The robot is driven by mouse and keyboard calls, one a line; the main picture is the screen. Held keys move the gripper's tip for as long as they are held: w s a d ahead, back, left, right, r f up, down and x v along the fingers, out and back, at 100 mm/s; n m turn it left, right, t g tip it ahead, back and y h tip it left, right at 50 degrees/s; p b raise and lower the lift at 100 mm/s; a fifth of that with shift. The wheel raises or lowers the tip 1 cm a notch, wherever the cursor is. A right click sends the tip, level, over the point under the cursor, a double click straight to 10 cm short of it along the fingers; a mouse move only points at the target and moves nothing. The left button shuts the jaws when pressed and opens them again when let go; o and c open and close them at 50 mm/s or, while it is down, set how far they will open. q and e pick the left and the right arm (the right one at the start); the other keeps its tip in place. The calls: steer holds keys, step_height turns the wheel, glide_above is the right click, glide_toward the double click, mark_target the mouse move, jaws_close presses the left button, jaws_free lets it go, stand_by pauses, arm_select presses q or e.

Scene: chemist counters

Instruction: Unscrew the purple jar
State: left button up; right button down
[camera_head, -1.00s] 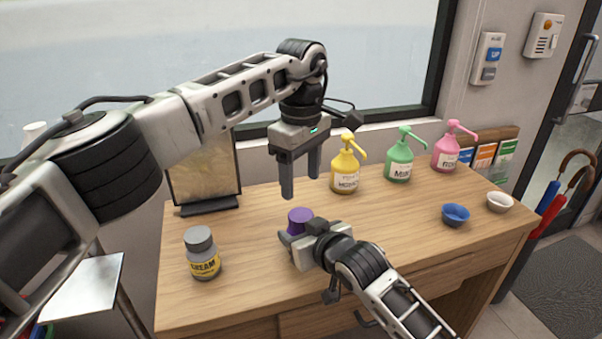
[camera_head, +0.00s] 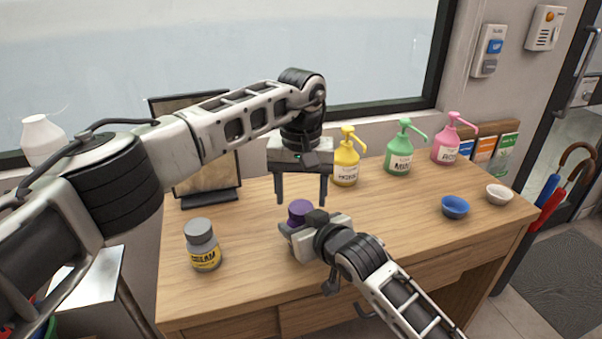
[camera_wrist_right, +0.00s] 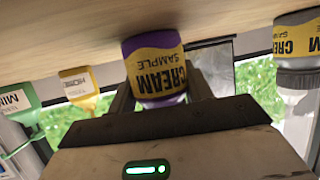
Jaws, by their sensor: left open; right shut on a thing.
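The purple-lidded jar (camera_head: 299,212) stands on the wooden counter (camera_head: 400,232). In the right wrist view, which is upside down, the jar (camera_wrist_right: 155,62) shows a yellow CREAM SAMPLE label and its purple lid. My right gripper (camera_head: 288,236) is shut around the jar's body from the side; its fingers flank the jar in the right wrist view (camera_wrist_right: 160,85). My left gripper (camera_head: 301,202) points down with its fingers apart, just above the purple lid. I cannot tell whether its tips reach the lid's sides. The lower jar is hidden in the head view.
A grey-lidded cream jar (camera_head: 203,247) stands to the left. Yellow (camera_head: 346,165), green (camera_head: 400,155) and pink (camera_head: 446,148) pump bottles line the back. A blue bowl (camera_head: 455,207) and a white bowl (camera_head: 499,195) sit at the right. A framed stand (camera_head: 205,175) is behind.

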arm_select(q)
steer(key=shift+f, duration=1.25)
steer(key=c, duration=1)
steer(key=n, duration=0.8)
steer(key=shift+r, duration=0.1)
steer(key=n, duration=0.5)
steer(key=shift+n, duration=0.4)
steer(key=o, duration=1.1)
